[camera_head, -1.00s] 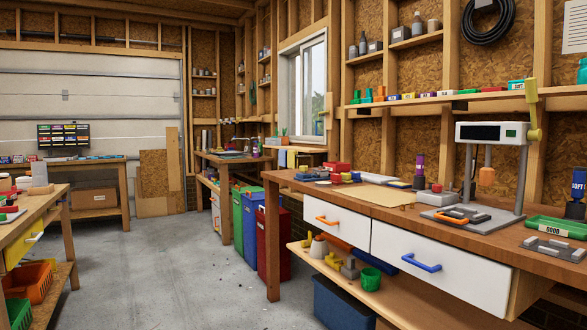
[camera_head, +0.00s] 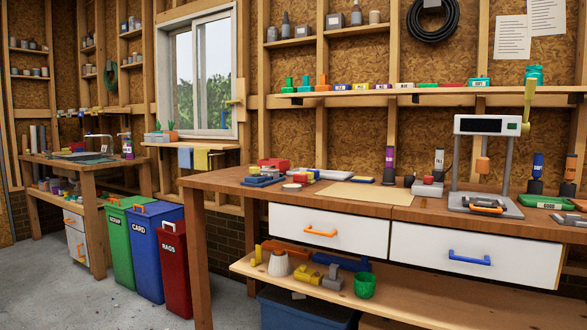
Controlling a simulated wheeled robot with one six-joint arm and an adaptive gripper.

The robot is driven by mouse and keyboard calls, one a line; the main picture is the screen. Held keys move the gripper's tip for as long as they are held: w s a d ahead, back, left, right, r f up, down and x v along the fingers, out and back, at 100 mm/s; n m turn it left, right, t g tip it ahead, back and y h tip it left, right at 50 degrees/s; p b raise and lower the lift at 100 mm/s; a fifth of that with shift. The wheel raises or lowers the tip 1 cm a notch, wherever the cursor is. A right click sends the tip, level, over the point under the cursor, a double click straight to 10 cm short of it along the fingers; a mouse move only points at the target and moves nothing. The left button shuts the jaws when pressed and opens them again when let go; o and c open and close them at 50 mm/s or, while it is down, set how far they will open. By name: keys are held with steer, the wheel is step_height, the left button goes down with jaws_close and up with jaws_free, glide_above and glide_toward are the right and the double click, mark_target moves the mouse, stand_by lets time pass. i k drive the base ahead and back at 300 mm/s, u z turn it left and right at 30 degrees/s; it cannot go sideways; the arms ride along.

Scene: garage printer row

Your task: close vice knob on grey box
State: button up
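A small light-grey box (camera_head: 427,189) stands toward the back of the wooden workbench, left of the printer. A small red knob-like part (camera_head: 428,180) sits on top of it. I cannot tell whether this is the vice knob, or whether it is open or closed. A grey block-shaped item (camera_head: 333,281) also lies on the shelf under the bench; its details are too small to tell. My gripper is not in view.
The workbench (camera_head: 225,182) has two white drawers, with an orange handle (camera_head: 320,232) and a blue handle (camera_head: 469,258). The printer (camera_head: 490,125) stands at its right. Green, blue and red bins (camera_head: 174,270) stand left of it. Clear concrete floor (camera_head: 100,305) lies at lower left.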

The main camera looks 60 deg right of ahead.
mark_target(254, 171)
steer(key=z, duration=0.95)
steer(key=i, duration=0.95)
steer(key=z, duration=1.05)
